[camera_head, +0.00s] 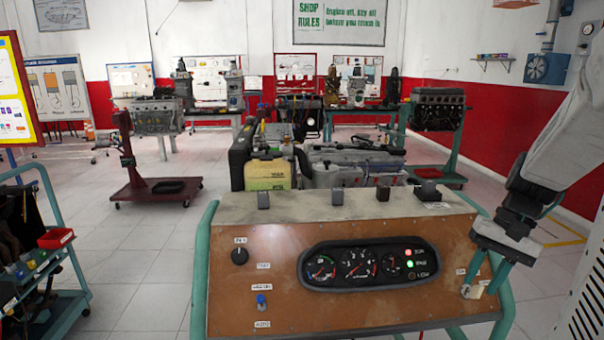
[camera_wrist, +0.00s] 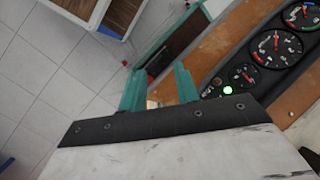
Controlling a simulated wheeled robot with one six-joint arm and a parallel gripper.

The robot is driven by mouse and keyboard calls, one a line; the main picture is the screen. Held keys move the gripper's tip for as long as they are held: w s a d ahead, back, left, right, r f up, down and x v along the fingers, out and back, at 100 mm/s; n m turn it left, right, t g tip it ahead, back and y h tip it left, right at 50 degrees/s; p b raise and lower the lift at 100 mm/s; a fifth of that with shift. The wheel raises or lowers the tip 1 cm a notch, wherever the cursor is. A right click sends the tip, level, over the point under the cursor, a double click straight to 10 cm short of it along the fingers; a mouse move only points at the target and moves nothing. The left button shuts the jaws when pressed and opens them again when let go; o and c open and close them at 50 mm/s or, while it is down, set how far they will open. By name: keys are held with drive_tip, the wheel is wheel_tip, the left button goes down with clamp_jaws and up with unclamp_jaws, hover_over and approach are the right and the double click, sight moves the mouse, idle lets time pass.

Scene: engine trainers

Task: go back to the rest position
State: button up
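My gripper (camera_head: 480,288) is at the right end of the engine trainer's brown control panel (camera_head: 265,305), pointing down. Its two teal fingers stand apart in the wrist view (camera_wrist: 158,82), with nothing clearly held between them. A small pale fitting (camera_head: 474,292) on the panel shows by the fingertips; I cannot tell if they touch it. The panel carries a dark knob (camera_head: 239,256) and a blue-topped switch (camera_head: 261,301) at the left.
The engine (camera_head: 355,165) stands behind the panel. A tool cart (camera_head: 55,270) is at the left, and engine stands (camera_head: 155,188) are farther back. A white cabinet (camera_head: 588,300) with vents is close at the right. Tiled floor is open at the left.

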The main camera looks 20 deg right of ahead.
drive_tip(key=s+a+r+n+h, duration=0.1)
drive_tip(key=s+a+r+n, duration=0.1)
drive_tip(key=a, duration=0.5)
drive_tip(key=s+a+r+n+t+h, duration=0.1)
drive_tip(key=s+a+r+n, duration=0.1)
drive_tip(key=a, duration=0.6)
drive_tip(key=s+a+r+n+h, duration=0.2)
drive_tip(key=s+a+r+n, duration=0.1)
drive_tip(key=a, duration=0.4)
drive_tip(key=shift+a+n+t, duration=0.15)
drive_tip(key=shift+n+t, duration=0.15)
drive_tip(key=shift+n, duration=0.5)
